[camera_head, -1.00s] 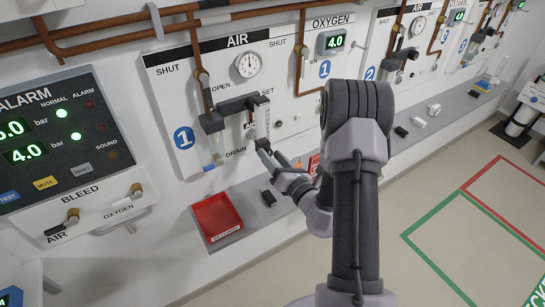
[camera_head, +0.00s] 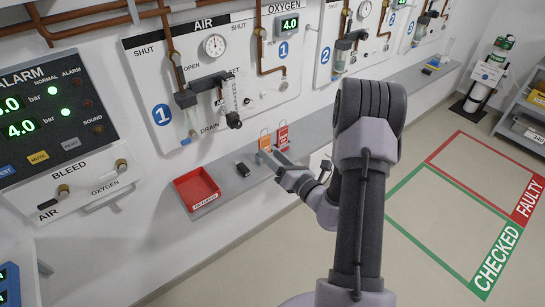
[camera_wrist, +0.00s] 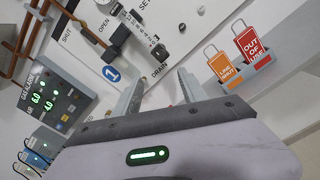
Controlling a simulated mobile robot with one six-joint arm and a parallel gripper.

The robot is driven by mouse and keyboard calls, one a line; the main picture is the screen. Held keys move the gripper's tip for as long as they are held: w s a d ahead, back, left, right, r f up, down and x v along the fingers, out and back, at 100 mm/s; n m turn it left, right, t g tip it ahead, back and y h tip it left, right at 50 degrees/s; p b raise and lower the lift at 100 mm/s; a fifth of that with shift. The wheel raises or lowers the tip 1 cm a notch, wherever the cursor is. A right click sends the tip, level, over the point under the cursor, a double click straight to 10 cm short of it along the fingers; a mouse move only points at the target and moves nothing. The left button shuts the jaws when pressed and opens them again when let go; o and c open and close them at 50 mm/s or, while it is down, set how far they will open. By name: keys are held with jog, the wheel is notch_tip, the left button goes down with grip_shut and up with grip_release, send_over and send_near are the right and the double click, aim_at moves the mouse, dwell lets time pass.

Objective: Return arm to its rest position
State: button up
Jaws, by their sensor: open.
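My arm (camera_head: 362,200) reaches forward over the floor, bent at its dark elbow. My gripper (camera_head: 271,154) is in front of the shelf below panel 1, near the orange and red tags in the picture. In the wrist view its two fingers (camera_wrist: 160,92) stand apart with nothing held between them. The AIR unit (camera_head: 205,90) of panel 1, with its gauge and dark fittings, is above and left of the gripper, apart from it.
A red tray (camera_head: 197,187) and a small black block (camera_head: 243,169) sit on the grey shelf (camera_head: 225,182). An orange tag (camera_wrist: 224,70) and a red OUT OF USE tag (camera_wrist: 252,46) stand in holders. The marked floor (camera_head: 470,190) at right is clear.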

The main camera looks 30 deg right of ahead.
jog(key=s+a+r+n+g+y+b, duration=0.1)
jog(key=s+a+r+n+g+y, duration=0.15)
jog(key=a+r+n+y, duration=0.4)
jog(key=s+a+r+n+g+y+b, duration=0.1)
jog(key=a+n+g, duration=0.25)
jog(key=a, duration=0.55)
jog(key=s+a+r+n+g+y, duration=0.2)
jog(key=a+r+n+y, duration=0.15)
jog(key=a+n, duration=0.35)
jog(key=s+a+f+n+g+h+b, duration=0.1)
jog(key=s+a+n+g+h, duration=0.1)
jog(key=s+a+n+g, duration=0.4)
jog(key=s+a+n+g+h+b, duration=0.1)
jog(key=s+a+n, duration=0.25)
jog(key=s, duration=0.45)
jog(key=s+d+r+n+t+h+b, duration=0.1)
jog(key=s+d+n+t+h, duration=0.1)
jog(key=s+d+n+h, duration=0.4)
jog(key=d+n+h, duration=0.1)
jog(key=d+n, duration=0.1)
jog(key=n, duration=0.2)
jog(key=shift+d+t+h+b, duration=0.2)
jog(key=shift+t+h+b, duration=0.1)
jog(key=shift+t+b, duration=0.1)
jog(key=shift+n, duration=0.25)
